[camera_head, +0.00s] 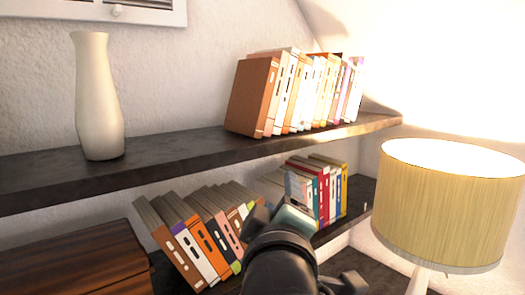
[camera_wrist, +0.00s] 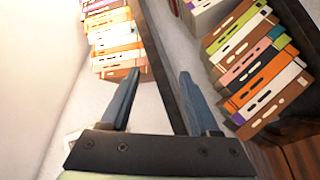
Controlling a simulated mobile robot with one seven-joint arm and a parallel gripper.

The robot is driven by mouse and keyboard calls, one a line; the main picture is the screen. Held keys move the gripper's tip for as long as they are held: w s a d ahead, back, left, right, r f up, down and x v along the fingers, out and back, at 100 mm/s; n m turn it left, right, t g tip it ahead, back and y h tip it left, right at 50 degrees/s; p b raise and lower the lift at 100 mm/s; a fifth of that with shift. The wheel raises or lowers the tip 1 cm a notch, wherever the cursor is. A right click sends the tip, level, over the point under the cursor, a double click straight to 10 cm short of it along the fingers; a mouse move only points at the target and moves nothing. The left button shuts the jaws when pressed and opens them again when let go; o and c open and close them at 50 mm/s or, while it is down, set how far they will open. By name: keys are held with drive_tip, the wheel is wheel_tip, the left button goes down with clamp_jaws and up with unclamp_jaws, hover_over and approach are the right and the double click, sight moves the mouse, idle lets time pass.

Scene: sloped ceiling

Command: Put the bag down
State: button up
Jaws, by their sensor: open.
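My gripper (camera_wrist: 159,80) shows in the wrist view with its two grey-blue fingers spread apart and nothing between them. Between and beyond the fingers are a dark shelf edge, pale wall and rows of books. In the head view my dark wrist (camera_head: 280,262) reaches up in front of the lower shelf, and its fingers are mostly hidden behind it. I cannot make out a bag in either view. A pale green patch at the gripper's base cannot be told apart from the gripper.
The upper shelf (camera_head: 180,155) holds a cream vase (camera_head: 98,100) and a book row (camera_head: 295,95). Leaning books (camera_head: 195,240) and upright books (camera_head: 325,190) stand on the lower level. A lit lamp (camera_head: 445,205) is close at right; a wooden box (camera_head: 80,262) is at lower left.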

drive_tip(key=s+a+r+m+t+y, duration=0.1)
drive_tip(key=s+a+r+m+t, duration=0.1)
drive_tip(key=s+r+m+t, duration=0.7)
drive_tip(key=s+r+m, duration=0.2)
drive_tip(key=s+r, duration=0.5)
drive_tip(key=r, duration=0.2)
drive_tip(key=shift+s+a+r+t, duration=0.2)
drive_tip(key=shift+a+r+t, duration=0.1)
drive_tip(key=shift+r, duration=0.1)
